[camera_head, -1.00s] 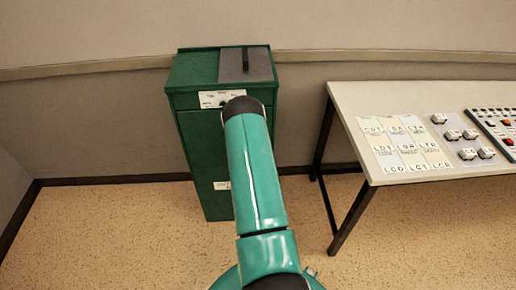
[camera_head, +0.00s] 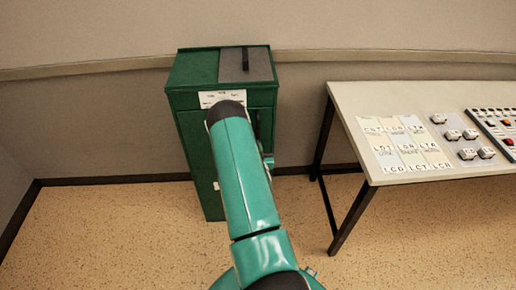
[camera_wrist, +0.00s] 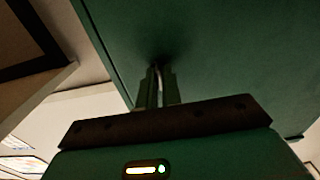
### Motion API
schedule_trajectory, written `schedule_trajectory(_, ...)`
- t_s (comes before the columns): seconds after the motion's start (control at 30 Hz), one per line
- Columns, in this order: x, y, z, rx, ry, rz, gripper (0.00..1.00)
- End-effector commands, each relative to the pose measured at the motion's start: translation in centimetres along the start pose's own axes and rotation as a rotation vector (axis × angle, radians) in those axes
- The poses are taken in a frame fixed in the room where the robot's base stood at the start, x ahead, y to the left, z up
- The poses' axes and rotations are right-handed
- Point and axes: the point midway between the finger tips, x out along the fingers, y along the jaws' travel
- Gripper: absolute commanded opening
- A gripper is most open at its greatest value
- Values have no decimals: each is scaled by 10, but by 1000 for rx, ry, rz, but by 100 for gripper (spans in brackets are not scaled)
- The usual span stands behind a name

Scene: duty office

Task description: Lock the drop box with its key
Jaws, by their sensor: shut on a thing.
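The green drop box (camera_head: 193,135) stands against the wall in the head view, left of the table. Its dark green face also fills the top of the wrist view (camera_wrist: 215,50). My gripper (camera_wrist: 157,74) points at that face, its two fingers close together on a thin, dark piece, likely the key (camera_wrist: 158,80). The fingertips end at a dark spot on the face, which looks like the lock. The key's tip is hidden, so I cannot tell how deep it sits. In the head view my arm hides the fingers and lock.
A white label (camera_head: 215,97) sits on the box's upper front, and a grey plate with a dark slot (camera_head: 246,64) is on top. A table (camera_head: 358,97) to the right carries lettered cards (camera_head: 400,145), small white blocks (camera_head: 467,153) and a button panel (camera_head: 496,128). Speckled floor is clear.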

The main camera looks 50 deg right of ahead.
Motion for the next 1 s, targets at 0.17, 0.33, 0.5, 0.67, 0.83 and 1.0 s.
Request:
schedule_trajectory(0.17,0,0,-1,-1,2,0,16)
schedule_trajectory(0.33,0,0,0,0,1,0,28)
schedule_trajectory(0.5,0,0,0,0,0,0,28)
schedule_trajectory(0.67,-11,0,1,0,-2,0,28)
schedule_trajectory(0.83,-42,0,1,0,-4,0,28)
schedule_trajectory(1.0,-81,0,1,-1,-4,0,28)
